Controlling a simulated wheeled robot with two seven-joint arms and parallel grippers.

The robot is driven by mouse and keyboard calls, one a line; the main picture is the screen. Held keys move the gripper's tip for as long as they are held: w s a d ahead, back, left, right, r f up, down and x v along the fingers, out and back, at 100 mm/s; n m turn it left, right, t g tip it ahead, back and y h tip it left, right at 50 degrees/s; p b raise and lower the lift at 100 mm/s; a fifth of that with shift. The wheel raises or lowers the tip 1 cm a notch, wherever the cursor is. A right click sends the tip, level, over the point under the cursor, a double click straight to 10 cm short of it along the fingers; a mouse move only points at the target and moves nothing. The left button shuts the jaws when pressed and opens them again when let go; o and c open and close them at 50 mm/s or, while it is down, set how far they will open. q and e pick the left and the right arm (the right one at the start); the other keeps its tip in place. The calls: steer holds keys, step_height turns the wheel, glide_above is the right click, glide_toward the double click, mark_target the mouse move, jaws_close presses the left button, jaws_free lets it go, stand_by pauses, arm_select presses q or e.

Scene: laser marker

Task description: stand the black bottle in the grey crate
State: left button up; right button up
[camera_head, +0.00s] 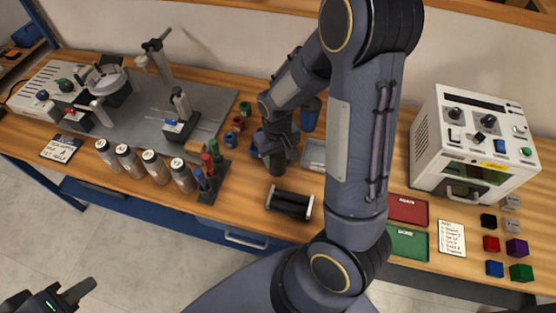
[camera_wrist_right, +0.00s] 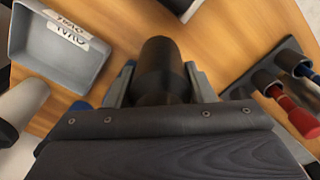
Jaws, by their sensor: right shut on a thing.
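My right gripper (camera_head: 274,146) is shut on the black bottle (camera_head: 278,166), over the middle of the bench. In the right wrist view the black bottle (camera_wrist_right: 165,68) sits between the two fingers (camera_wrist_right: 160,85). I cannot tell whether its base touches the bench. The grey crate (camera_head: 312,153) is just right of the bottle in the head view, partly hidden by my right arm. In the wrist view the grey crate (camera_wrist_right: 38,62) is at upper left, apart from the bottle, and the part in view looks empty. My left gripper (camera_head: 48,299) is open and empty, low at the left, off the bench.
A black holder with pale ends (camera_head: 290,203) lies in front of the bottle. A blue cup (camera_head: 310,113) is behind the crate. Red (camera_head: 407,208) and green (camera_head: 407,243) trays lie right.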

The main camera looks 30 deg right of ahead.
mark_target(278, 162)
steer(key=shift+d+f+p, duration=0.1)
steer(key=shift+f+p, duration=0.25)
steer(key=shift+f, duration=1.25)
steer(key=shift+f, duration=0.15)
steer(key=o, duration=1)
steer(key=shift+o, duration=0.2)
